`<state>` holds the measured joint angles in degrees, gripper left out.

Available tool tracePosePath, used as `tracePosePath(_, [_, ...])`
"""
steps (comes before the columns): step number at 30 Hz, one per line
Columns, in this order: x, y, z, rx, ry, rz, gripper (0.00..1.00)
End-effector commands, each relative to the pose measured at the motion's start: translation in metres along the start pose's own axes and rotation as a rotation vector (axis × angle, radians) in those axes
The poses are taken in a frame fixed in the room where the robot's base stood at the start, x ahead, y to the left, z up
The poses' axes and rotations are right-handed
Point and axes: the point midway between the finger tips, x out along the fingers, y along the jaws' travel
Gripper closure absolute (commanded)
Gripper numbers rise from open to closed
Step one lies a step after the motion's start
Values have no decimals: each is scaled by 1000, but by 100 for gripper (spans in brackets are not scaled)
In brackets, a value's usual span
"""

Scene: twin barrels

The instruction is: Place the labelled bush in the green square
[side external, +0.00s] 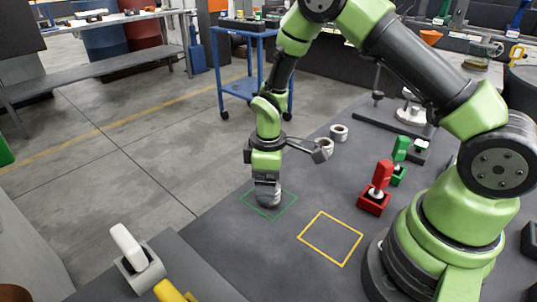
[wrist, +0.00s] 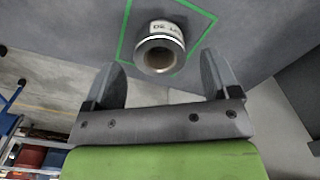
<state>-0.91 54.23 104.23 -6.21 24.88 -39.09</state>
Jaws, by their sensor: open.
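The labelled bush (wrist: 160,48) is a grey metal ring with a white label bearing dark letters, only partly readable. It stands upright inside the green square (wrist: 122,35) outline; in the side view it also shows (side external: 268,198) within the green square (side external: 247,202), under my gripper (side external: 266,181). In the wrist view my gripper (wrist: 161,62) is open, with one finger to each side of the bush and a visible gap on both sides. The near edge of the square is partly hidden by the fingers.
Two more grey bushes (side external: 338,132) (side external: 323,147) stand behind on the dark table. An empty yellow square (side external: 330,238) lies to the right. A red block holder (side external: 373,202) and a green one (side external: 398,174) stand further right. The table's left edge is near the green square.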

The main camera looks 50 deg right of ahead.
Motion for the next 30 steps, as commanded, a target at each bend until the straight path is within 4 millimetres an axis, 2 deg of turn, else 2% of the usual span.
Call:
tracePosePath(3, [-30,1,-1,-2,6,4,18])
tracePosePath(9, [-69,1,-1,-1,5,3,18])
tracePosePath(12, [-81,0,-1,-1,3,2,18])
tracePosePath(20, [-96,-1,1,15,12,5,18])
tracePosePath(23, [-120,-4,4,79,55,19,18])
tracePosePath(26, [-158,-13,13,190,131,36,18])
tracePosePath(30, [-211,-34,38,383,262,41,18])
